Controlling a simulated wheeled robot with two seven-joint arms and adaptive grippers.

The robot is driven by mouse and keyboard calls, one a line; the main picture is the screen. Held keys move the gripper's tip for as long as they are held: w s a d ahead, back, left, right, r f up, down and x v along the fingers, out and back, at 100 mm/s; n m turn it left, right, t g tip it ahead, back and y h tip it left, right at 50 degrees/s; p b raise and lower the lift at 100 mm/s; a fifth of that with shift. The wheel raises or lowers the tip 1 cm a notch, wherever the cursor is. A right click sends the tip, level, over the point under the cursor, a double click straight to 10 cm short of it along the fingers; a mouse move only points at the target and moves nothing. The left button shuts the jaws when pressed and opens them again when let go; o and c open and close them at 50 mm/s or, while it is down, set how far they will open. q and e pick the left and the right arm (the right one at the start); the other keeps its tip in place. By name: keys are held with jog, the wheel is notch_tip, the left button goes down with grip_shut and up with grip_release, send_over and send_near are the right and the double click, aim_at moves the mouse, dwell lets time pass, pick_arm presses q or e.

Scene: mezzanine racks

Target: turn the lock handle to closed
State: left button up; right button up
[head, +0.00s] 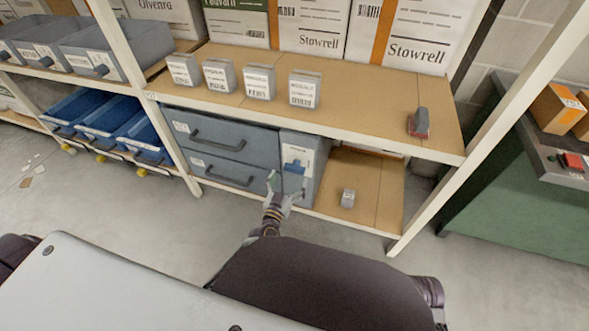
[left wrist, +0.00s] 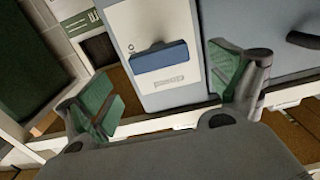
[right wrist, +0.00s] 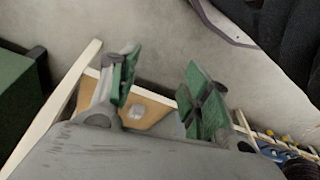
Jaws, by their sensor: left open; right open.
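The lock handle (head: 294,167) is a blue bar on a white plate (head: 297,160), on the narrow front panel right of two grey drawers. In the left wrist view the lock handle (left wrist: 159,57) lies roughly level across its plate, with a small round mark and a label close by; the label is too small to read. My left gripper (head: 285,187) is open in front of the panel. In the left wrist view its green-padded fingers (left wrist: 165,92) stand wide apart on either side of the panel, and the handle shows beyond them. My right gripper (right wrist: 162,88) is open and empty.
The grey drawers (head: 223,145) stand left of the lock. The upper shelf edge (head: 300,122) passes above the lock. Blue bins (head: 110,117) are at the left, a green cabinet (head: 520,200) at the right.

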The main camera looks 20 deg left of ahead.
aim_at(293, 171)
pick_arm(q)
jog(key=w, duration=0.3)
jog(key=shift+w+d+b, duration=0.1)
jog(key=shift+w+b, duration=0.05)
jog(key=shift+b, duration=0.25)
jog(key=shift+w+b, duration=0.3)
jog(key=shift+w, duration=1.2)
pick_arm(e)
jog(key=shift+s+a+r, duration=0.1)
jog(key=shift+a+r, duration=0.1)
jog(key=shift+r, duration=0.95)
pick_arm(q)
jog(key=shift+c, duration=0.3)
jog(key=c, duration=1)
